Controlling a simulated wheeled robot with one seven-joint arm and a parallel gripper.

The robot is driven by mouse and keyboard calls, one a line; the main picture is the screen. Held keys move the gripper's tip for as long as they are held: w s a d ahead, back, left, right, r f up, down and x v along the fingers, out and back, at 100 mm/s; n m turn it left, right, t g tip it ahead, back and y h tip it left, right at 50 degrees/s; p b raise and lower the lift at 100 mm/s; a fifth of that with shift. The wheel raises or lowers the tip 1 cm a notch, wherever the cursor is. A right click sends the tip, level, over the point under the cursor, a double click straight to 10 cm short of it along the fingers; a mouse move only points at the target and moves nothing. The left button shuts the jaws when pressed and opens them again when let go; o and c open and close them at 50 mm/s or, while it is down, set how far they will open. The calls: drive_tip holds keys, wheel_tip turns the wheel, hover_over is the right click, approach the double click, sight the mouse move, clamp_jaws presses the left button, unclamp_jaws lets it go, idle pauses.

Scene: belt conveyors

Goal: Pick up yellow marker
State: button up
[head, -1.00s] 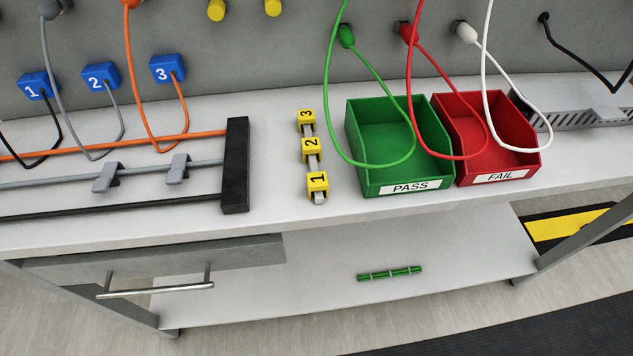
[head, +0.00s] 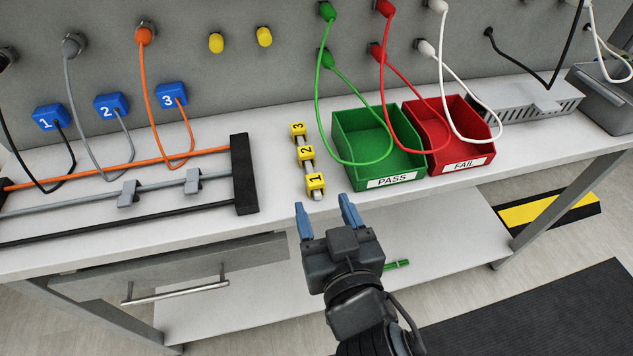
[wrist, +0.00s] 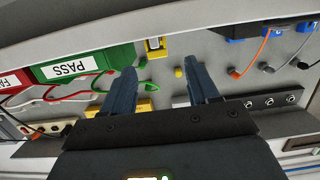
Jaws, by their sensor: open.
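Three yellow markers numbered 1 (head: 315,182), 2 (head: 306,155) and 3 (head: 299,130) stand in a row on a short grey rail on the bench top. My gripper (head: 322,201) is open and empty, with its two blue fingers pointing at the bench. In the head view the fingertips appear just in front of marker 1, apart from it. In the wrist view a yellow marker (wrist: 155,44) shows beyond and between the fingertips; its number cannot be read.
The green PASS bin (head: 393,181) and red FAIL bin (head: 455,163) stand right of the markers. A black end block (head: 244,175) with cable rails stands left. Cables loop from the back panel over the bins. A green rod (head: 398,264) lies on the lower shelf, partly hidden by my gripper.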

sight(317, 185)
drive_tip(key=p+x, duration=0.2)
drive_tip(key=x, duration=0.5)
drive_tip(key=shift+w, duration=0.3)
drive_tip(key=shift+d, duration=0.1)
drive_tip(key=c, duration=1)
drive_tip(key=shift+r, duration=0.1)
